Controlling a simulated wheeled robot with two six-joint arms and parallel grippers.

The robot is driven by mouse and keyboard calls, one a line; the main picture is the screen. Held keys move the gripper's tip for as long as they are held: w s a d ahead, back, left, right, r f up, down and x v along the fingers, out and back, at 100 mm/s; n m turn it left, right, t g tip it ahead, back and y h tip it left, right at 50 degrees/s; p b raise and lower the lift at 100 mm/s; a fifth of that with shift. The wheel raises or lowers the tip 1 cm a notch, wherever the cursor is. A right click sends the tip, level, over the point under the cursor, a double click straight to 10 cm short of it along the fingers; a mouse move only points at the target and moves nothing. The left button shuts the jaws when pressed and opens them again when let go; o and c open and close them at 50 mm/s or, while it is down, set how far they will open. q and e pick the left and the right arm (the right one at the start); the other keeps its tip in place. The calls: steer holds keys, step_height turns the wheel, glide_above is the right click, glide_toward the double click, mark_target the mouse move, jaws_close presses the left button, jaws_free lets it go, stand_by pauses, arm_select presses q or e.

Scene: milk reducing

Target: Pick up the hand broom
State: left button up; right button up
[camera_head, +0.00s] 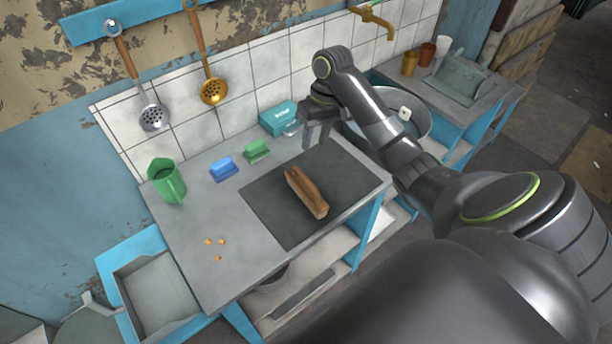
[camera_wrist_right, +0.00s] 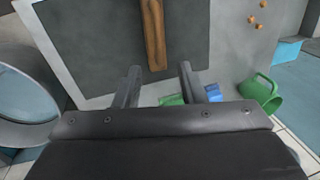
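A long brown, wooden-looking piece (camera_head: 306,193) lies on the dark mat (camera_head: 272,211) on the counter. It is the thing that best fits the hand broom, though no bristles can be made out. In the right wrist view the brown piece (camera_wrist_right: 153,35) lies just beyond my fingertips, roughly in line with the gap between them. My right gripper (camera_head: 318,138) points down over the counter near the mat's back edge, apart from the piece. In the wrist view my right gripper (camera_wrist_right: 160,67) has its two fingers spread, with nothing held. My left gripper is not in view.
A blue block (camera_head: 223,169), a green block (camera_head: 256,151) and a teal box (camera_head: 279,118) stand along the tiled wall. Small orange crumbs (camera_head: 216,246) lie in front. A round metal basin (camera_head: 418,112) is at right.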

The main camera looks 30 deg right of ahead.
mark_target(307, 177)
steer(key=f+b, duration=0.2)
steer(key=f, duration=0.1)
steer(key=a+f+b, duration=0.1)
steer(key=f+b, duration=0.2)
steer(key=a+f+b, duration=0.1)
steer(key=f+b, duration=0.1)
steer(key=f, duration=0.1)
steer(key=shift+f, duration=0.8)
steer(key=f, duration=0.4)
steer(key=shift+a+f+p, duration=0.1)
steer(key=shift+a+p, duration=0.2)
steer(key=shift+a, duration=0.05)
steer(key=shift+c, duration=0.5)
jaws_close()
